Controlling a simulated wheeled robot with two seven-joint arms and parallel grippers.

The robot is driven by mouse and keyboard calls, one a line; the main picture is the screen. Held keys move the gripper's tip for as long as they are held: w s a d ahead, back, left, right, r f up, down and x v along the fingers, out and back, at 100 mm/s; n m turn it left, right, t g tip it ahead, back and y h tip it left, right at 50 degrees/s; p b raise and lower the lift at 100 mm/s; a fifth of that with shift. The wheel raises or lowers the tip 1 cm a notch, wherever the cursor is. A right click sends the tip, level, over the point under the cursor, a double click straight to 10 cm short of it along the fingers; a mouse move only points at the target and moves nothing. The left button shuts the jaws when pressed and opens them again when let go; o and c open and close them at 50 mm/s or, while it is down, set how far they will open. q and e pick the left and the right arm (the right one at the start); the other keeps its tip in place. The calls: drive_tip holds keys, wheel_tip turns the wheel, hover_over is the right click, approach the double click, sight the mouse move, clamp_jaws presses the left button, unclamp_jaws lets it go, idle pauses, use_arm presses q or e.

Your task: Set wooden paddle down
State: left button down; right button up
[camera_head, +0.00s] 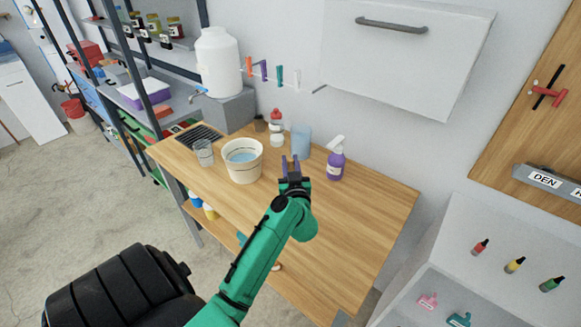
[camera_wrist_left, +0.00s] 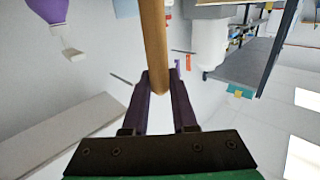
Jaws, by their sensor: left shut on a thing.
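The wooden paddle (camera_wrist_left: 154,40) shows in the left wrist view as a round, light brown shaft running from the top edge down between the fingers. My left gripper (camera_wrist_left: 160,85) is shut on it near its rounded end. In the head view my left gripper (camera_head: 290,167) is over the wooden table (camera_head: 330,232), in front of a blue cup. Most of the paddle is hidden there, and I cannot tell whether it touches the table. My right gripper is not in view.
On the table, a white bucket (camera_head: 243,167) and a clear glass (camera_head: 204,153) stand left of the gripper. Behind it are the blue cup (camera_head: 301,142) and a red-capped bottle (camera_head: 276,128). A purple spray bottle (camera_head: 336,160) stands right. The table's front right is clear.

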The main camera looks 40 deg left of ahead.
use_arm(q)
drive_tip(key=shift+a+f, duration=0.1)
drive_tip(key=shift+f, duration=0.2)
drive_tip(key=shift+w+d, duration=0.1)
drive_tip(key=shift+d, duration=0.1)
drive_tip(key=c, duration=0.7)
unclamp_jaws()
drive_tip(key=shift+a+f, duration=0.1)
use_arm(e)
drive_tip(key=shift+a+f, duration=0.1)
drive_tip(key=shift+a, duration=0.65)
use_arm(q)
drive_tip(key=shift+r, duration=0.2)
drive_tip(key=b+v, duration=0.2)
drive_tip(key=v, duration=1)
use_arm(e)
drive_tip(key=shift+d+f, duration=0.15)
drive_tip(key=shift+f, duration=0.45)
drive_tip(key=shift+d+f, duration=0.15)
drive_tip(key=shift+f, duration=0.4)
